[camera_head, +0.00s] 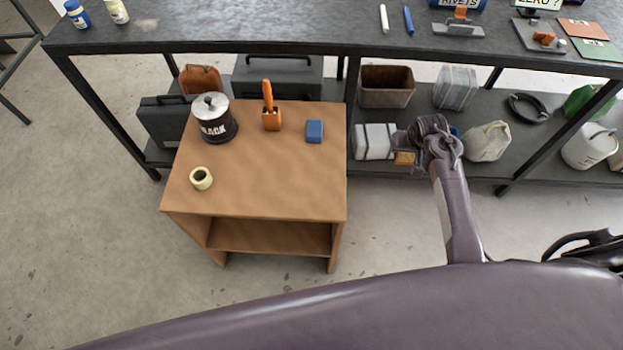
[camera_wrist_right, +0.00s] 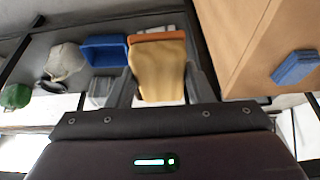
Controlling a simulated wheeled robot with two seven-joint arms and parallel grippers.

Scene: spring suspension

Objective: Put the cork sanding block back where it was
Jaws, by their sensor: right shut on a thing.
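The cork sanding block (camera_wrist_right: 158,72) is tan with a darker orange-brown edge. It sits between the two fingers of my right gripper (camera_wrist_right: 160,88), which is shut on it. In the head view the block (camera_head: 404,158) shows small at the tip of my right gripper (camera_head: 408,146). There it is held in the air, right of the brown wooden stand (camera_head: 255,185) and in front of the shelf under the bench. My left gripper is not in view.
The dark workbench (camera_head: 290,35) overhangs a shelf with bins and jugs.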

